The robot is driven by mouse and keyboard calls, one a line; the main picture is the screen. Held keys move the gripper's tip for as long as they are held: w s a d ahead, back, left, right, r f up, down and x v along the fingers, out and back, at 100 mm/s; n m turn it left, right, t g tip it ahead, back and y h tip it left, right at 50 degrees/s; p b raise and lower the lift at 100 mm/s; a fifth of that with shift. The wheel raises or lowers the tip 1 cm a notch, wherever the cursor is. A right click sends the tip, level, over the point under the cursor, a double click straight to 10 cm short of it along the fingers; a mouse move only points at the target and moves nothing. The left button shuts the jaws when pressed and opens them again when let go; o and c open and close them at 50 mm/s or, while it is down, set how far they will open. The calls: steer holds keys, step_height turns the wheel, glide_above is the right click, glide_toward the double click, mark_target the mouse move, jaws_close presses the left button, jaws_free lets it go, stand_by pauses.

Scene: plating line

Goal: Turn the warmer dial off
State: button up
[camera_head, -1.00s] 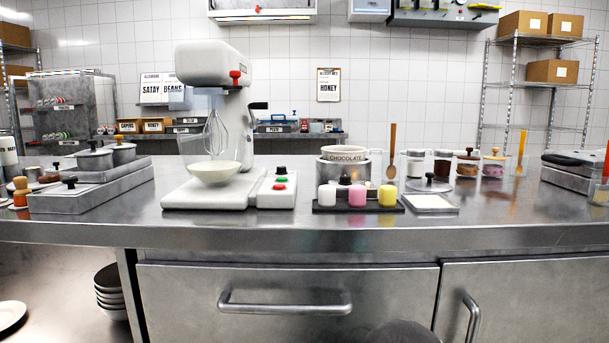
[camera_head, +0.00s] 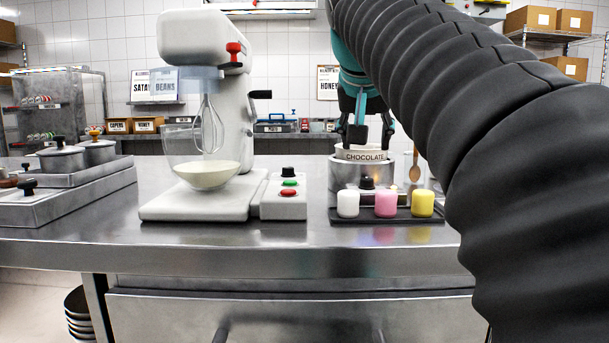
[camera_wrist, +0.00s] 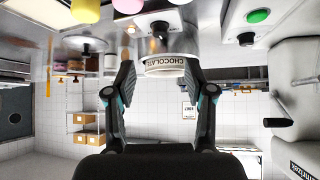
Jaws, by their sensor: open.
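The chocolate warmer (camera_head: 345,174) is a round steel pot with a pale band lettered CHOCOLATE, on the counter right of centre in the head view. Its black dial (camera_head: 367,183) is on the front, low down, just behind the small jars. The dial also shows near the top of the inverted wrist view (camera_wrist: 160,29). My gripper (camera_head: 366,134) is open and empty, pointing down at the warmer's top. In the wrist view the fingers (camera_wrist: 160,68) stand either side of the lettered band, and I cannot tell whether they touch it. The dial lies beyond the fingertips there.
A white stand mixer (camera_head: 205,45) with a control box (camera_head: 283,207) is to the left. My arm hides the counter's right side.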

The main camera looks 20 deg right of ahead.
mark_target(367, 179)
steer(key=x, duration=0.4)
steer(key=b+x, duration=0.1)
steer(key=x, duration=0.4)
steer(key=r+b+x, duration=0.1)
steer(key=x, duration=0.3)
steer(key=shift+w+d+f, duration=0.25)
steer(key=shift+w+d, duration=0.15)
steer(key=shift+w, duration=0.15)
jaws_close()
